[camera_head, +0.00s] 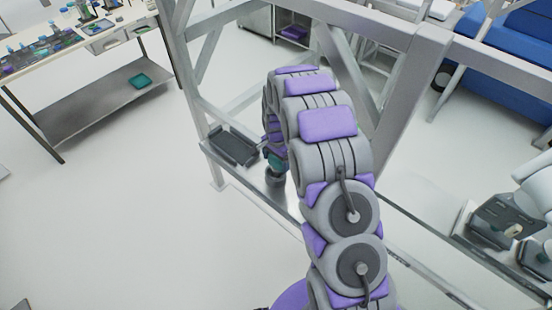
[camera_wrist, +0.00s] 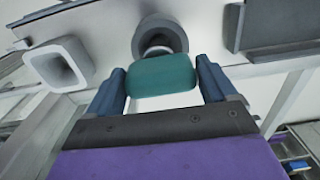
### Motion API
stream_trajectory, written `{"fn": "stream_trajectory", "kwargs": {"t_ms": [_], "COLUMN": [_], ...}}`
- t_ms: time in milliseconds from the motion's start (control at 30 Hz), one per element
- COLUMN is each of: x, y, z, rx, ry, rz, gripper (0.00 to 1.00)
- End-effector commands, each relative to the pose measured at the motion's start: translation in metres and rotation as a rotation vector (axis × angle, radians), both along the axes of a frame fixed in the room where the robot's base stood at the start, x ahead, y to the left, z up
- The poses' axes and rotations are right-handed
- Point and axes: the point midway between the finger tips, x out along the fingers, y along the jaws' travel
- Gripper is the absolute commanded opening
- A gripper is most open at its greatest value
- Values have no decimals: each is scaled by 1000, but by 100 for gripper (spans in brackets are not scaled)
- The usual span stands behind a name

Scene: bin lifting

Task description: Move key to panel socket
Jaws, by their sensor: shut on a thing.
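The key shows a teal, rounded block-shaped handle (camera_wrist: 161,76) in the wrist view. My gripper (camera_wrist: 161,68) has its two blue-grey fingers on either side of this handle and is shut on it. A dark grey round socket (camera_wrist: 175,33) lies just beyond the key. A pale, shiny part of the key shows between handle and socket, at the socket's mouth; I cannot tell how deep it sits. In the head view the teal handle (camera_head: 276,162) is just above the dark round socket (camera_head: 275,179), with my arm hiding most of the gripper.
A dark tray (camera_head: 235,147) lies on the metal ledge (camera_head: 250,181) left of the socket; it shows at the right in the wrist view. A pale square hollow post (camera_wrist: 58,65) stands left of the key. Metal frame beams (camera_head: 395,95) surround my arm.

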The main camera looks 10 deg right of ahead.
Motion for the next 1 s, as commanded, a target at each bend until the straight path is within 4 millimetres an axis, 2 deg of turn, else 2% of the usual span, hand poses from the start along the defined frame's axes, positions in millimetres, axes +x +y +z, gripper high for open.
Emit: {"fn": "stream_trajectory", "kwargs": {"t_ms": [1000], "x": [-1], "y": [7], "z": [-17], "rx": [0], "ry": [1], "rz": [1], "gripper": [27]}}
